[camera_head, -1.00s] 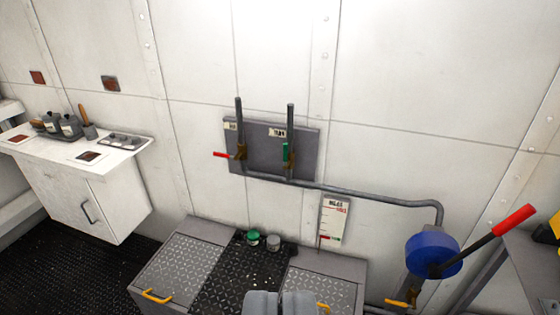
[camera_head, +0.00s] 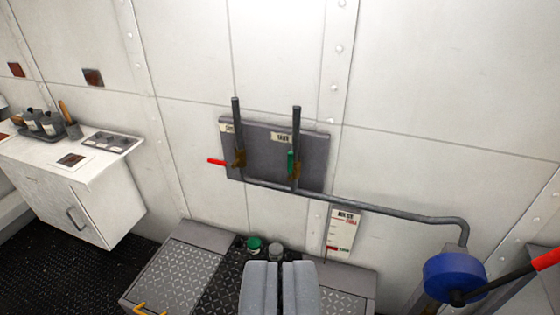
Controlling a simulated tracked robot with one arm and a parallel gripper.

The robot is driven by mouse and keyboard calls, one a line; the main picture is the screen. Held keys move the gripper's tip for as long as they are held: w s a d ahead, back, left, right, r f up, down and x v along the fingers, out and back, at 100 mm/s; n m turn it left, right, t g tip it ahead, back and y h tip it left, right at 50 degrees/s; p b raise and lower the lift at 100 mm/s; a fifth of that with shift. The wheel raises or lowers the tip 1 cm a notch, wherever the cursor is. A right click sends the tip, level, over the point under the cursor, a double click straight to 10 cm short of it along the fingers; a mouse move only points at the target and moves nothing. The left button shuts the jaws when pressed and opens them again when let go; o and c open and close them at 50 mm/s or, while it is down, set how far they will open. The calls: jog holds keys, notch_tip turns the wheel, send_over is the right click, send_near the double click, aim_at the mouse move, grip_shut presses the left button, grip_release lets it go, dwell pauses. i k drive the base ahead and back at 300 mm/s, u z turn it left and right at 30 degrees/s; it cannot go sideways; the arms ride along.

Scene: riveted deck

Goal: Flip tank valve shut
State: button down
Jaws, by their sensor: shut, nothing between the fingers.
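A grey panel (camera_head: 262,172) on the white wall carries two valves on upright pipes. The left valve has a red handle (camera_head: 216,161) that sticks out level to the left. The right valve has a green handle (camera_head: 291,162) that stands upright along its pipe. A small label sits above each valve; the lettering is too small to read surely, so I cannot tell for certain which is the tank valve. My gripper (camera_head: 280,264) is at the bottom centre, shut and empty, below the panel in the picture and apart from both valves.
A pipe (camera_head: 390,213) runs right from the valves to a blue pump (camera_head: 453,277) with a red-gripped lever (camera_head: 545,260). A chart (camera_head: 341,232) hangs below the pipe. A white cabinet (camera_head: 85,195) stands left.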

aim_at(290, 165)
jog(key=i, duration=0.4)
jog(key=z, duration=0.05)
jog(key=k, duration=1.3)
jog(key=z, duration=0.4)
jog(key=i, duration=2)
jog(key=u, duration=0.6)
